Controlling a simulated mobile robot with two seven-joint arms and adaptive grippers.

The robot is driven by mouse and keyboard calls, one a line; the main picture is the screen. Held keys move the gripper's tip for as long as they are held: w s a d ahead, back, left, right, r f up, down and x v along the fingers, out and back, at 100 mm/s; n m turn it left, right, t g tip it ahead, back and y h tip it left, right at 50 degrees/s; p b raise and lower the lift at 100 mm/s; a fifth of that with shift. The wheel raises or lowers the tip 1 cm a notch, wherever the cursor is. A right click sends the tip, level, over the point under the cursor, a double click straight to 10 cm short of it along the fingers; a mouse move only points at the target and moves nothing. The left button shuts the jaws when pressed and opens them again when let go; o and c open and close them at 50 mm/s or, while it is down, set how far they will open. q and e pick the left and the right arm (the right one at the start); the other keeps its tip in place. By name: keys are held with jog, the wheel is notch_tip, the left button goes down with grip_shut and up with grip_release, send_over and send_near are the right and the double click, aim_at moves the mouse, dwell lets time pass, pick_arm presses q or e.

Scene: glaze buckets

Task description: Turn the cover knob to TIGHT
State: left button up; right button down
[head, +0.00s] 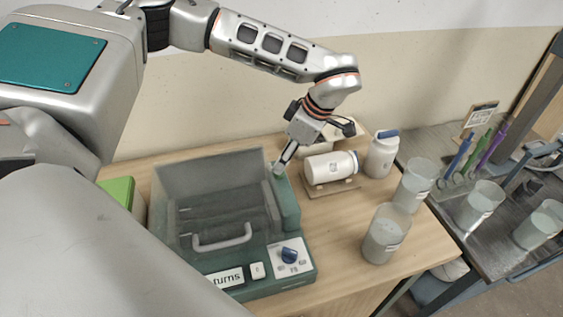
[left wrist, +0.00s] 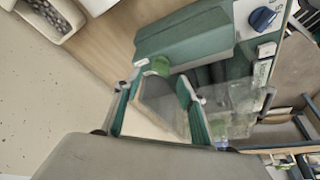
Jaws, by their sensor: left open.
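A green-grey machine (head: 305,267) with a clear cover (head: 205,180) stands on the wooden table; the cover has a pale handle (head: 222,238). A small round green knob (left wrist: 157,66) sits at the machine's tall side housing (head: 286,200). My left gripper (left wrist: 160,78) is open, its fingers on either side of the green knob in the left wrist view; I cannot tell whether they touch it. In the head view the gripper (head: 281,163) is at the housing's top end, largely hiding the knob. No TIGHT marking is readable. My right gripper is not in view.
A blue dial (head: 290,254) sits on the machine's front panel, beside a "turns" label (head: 225,278). A white jar (head: 330,167) lies on a stand, close right of my gripper. Another white jar (head: 382,154) and glaze buckets (head: 384,235) stand further right.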

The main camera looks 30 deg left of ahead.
pick_arm(q)
jog(key=v, duration=0.4)
jog(key=shift+d+r, duration=0.1)
jog(key=shift+r, duration=0.2)
jog(key=shift+s+f, duration=0.1)
